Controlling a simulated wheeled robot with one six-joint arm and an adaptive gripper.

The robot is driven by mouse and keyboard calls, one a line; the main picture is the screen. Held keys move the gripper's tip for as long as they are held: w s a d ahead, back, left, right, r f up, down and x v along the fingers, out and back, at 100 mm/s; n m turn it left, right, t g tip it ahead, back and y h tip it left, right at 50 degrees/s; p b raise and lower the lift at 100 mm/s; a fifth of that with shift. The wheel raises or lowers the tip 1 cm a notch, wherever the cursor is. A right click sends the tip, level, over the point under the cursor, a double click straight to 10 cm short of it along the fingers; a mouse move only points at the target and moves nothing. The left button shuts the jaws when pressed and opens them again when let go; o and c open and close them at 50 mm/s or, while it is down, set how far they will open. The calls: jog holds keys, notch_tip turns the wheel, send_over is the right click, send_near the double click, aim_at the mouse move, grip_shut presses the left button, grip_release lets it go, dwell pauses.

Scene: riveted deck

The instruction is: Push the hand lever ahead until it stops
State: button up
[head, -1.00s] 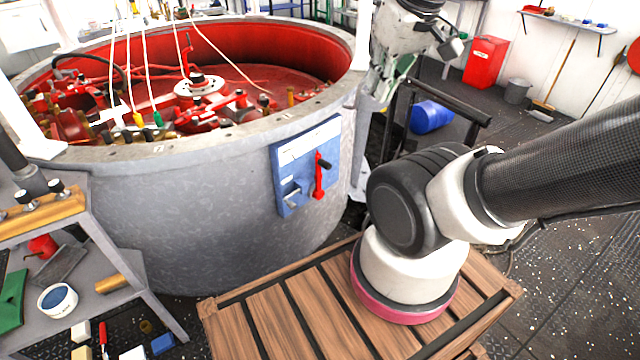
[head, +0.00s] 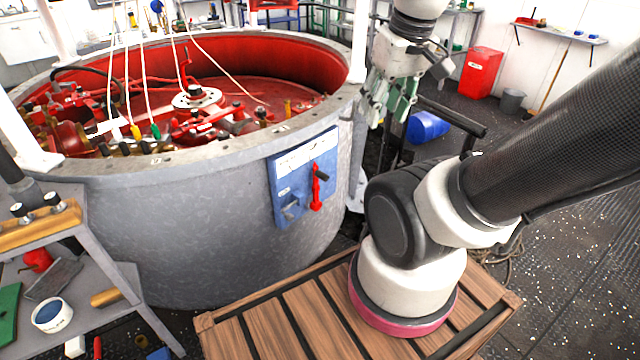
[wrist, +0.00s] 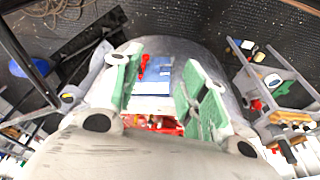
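The red hand lever (head: 316,190) with a dark knob at its top is mounted on a blue panel (head: 283,200) on the outside of the grey drum (head: 200,225). In the wrist view the lever (wrist: 143,67) and blue panel (wrist: 165,72) show between my fingers. My gripper (head: 391,103) is to the right of the panel and higher, near the drum's rim, apart from the lever. Its green-padded fingers (wrist: 165,85) are spread wide with nothing between them.
A wooden slatted platform (head: 290,325) lies under my arm. A grey shelf unit (head: 110,275) with small items stands at the left. A blue barrel (head: 428,127) and a red bin (head: 483,72) are behind, to the right. White posts rise from the drum's rim.

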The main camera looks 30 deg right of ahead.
aim_at(321, 175)
jog(key=w+d+f+m+g+y, duration=0.1)
jog(key=w+f+m+g+y, duration=0.25)
jog(key=f, duration=0.65)
jog(key=d+f+m+g+y, duration=0.1)
jog(key=f+m+g+y, duration=0.25)
jog(key=f+m, duration=0.4)
jog(key=w+a+f+m+t+y, duration=0.25)
jog(key=w+f+m+t, duration=0.35)
jog(key=f, duration=0.5)
jog(key=w+a+f+m+t+y, duration=0.1)
jog(key=w+f+m+t+y, duration=0.45)
jog(key=f, duration=0.55)
jog(key=w+d+f+m+t+h, duration=0.4)
jog(key=w+f+m+t+h, duration=0.25)
jog(key=m, duration=0.25)
jog(key=w+d+t+h, duration=0.1)
jog(key=w, duration=0.3)
jog(key=w+d+r+m+t+h, duration=0.1)
jog(key=w+d, duration=0.1)
jog(key=w, duration=0.2)
jog(key=w+d+r+m+t+h, duration=0.1)
jog(key=w+d, duration=0.1)
jog(key=w, duration=0.3)
jog(key=shift+d+r+t, duration=0.2)
jog(key=shift+r+t, duration=0.05)
jog(key=shift+t, duration=0.05)
jog(key=shift+w+a, duration=0.15)
jog(key=shift+w, duration=0.5)
